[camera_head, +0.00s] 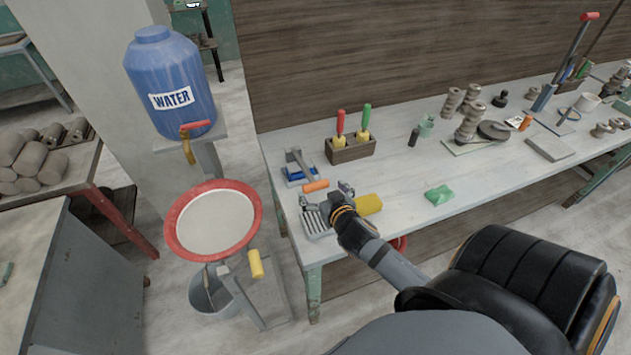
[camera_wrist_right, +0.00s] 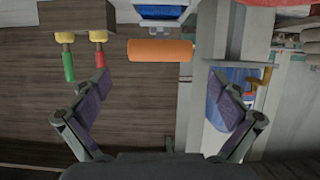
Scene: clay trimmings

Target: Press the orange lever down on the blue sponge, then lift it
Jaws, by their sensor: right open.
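The orange lever (camera_head: 315,185) is a thick handle near the left end of the long table. In the right wrist view the orange lever (camera_wrist_right: 160,50) lies crosswise, beyond the gap between my fingers. The blue sponge (camera_head: 292,176) sits behind it under a grey metal frame. The sponge also shows at the top edge of the right wrist view (camera_wrist_right: 162,12). My right gripper (camera_head: 326,194) is open and empty, just in front of the lever. Its two spread fingers show in the right wrist view (camera_wrist_right: 160,80). My left gripper is not in view.
A wooden block with red and green handled tools (camera_head: 350,149) stands behind. A yellow block (camera_head: 368,204) and a grey ribbed piece (camera_head: 316,222) lie close to my right gripper. A green cloth (camera_head: 438,195) lies farther right. A blue water tank (camera_head: 172,80) stands left.

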